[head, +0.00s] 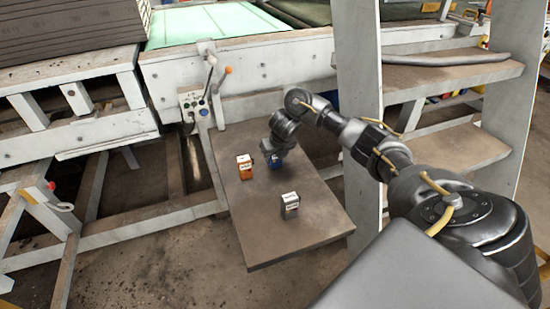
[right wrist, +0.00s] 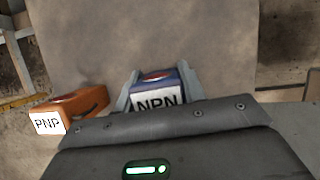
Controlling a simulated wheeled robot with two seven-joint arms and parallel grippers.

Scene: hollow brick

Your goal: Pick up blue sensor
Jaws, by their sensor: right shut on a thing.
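The blue sensor (right wrist: 158,92) shows in the right wrist view, with a white label reading NPN. It stands between the two fingers of my right gripper (right wrist: 156,98), which is shut on it. In the head view the blue sensor (head: 275,164) is a small blue patch under my right gripper (head: 273,160), mostly hidden by it. It is at the back part of the brown table (head: 250,235); I cannot tell whether it touches the top. My left gripper is not in view.
An orange sensor (head: 245,167) stands left of the gripper; its PNP label shows in the right wrist view (right wrist: 70,112). A dark grey sensor (head: 290,206) stands nearer the front. A ladder-like frame (head: 361,120) rises at the right. The table's front left is clear.

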